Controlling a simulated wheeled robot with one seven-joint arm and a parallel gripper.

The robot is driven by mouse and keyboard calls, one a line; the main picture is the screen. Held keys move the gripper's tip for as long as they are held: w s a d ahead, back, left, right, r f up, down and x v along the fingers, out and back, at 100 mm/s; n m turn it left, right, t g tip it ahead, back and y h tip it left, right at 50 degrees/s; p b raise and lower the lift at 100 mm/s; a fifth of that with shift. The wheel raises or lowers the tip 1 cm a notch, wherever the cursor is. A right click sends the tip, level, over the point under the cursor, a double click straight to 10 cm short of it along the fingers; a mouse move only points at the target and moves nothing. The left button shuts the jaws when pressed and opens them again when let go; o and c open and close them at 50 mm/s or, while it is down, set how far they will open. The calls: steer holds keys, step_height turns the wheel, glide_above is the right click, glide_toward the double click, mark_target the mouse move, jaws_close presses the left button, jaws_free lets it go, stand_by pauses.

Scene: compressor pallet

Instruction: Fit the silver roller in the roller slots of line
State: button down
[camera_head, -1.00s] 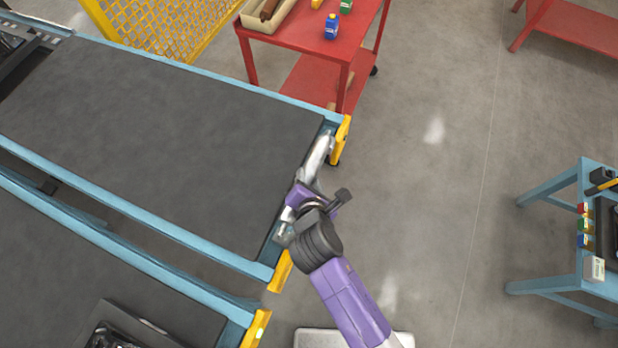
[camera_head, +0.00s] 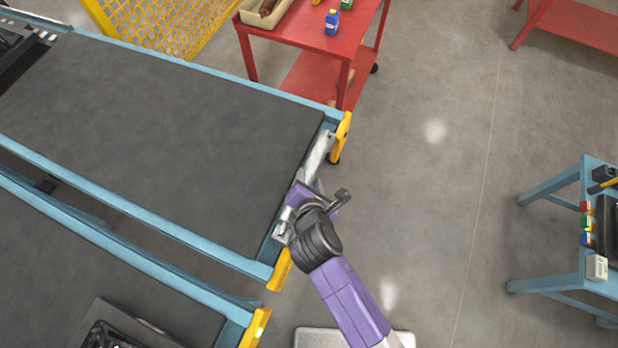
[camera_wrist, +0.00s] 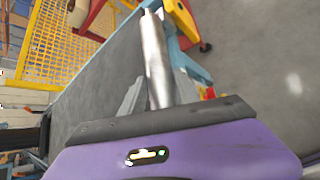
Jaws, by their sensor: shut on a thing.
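The silver roller (camera_head: 316,158) lies along the right end of the upper conveyor line (camera_head: 170,130), between its blue side rails. It also shows in the wrist view (camera_wrist: 155,60), running away from my gripper. My gripper (camera_head: 298,200) is shut on the roller. In the wrist view my fingers (camera_wrist: 150,95) sit on either side of it. The roller's far end is close to the yellow end bracket (camera_head: 341,138). A second yellow bracket (camera_head: 280,270) is at the near corner. The slots are not clearly visible, so I cannot tell whether the roller's ends sit in them.
A second conveyor (camera_head: 130,275) runs alongside, nearer, with a black part in a tray (camera_head: 110,335) on it. A red cart (camera_head: 350,45) stands behind the line's end. A blue table (camera_head: 590,215) is at the right. The floor between is clear.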

steer(key=shift+f+b, duration=1.05)
steer(key=shift+f, duration=0.6)
steer(key=c, duration=0.9)
jaws_free()
steer(key=shift+o, duration=0.4)
steer(key=shift+f, duration=0.15)
steer(key=v, duration=0.8)
steer(key=shift+w, duration=0.15)
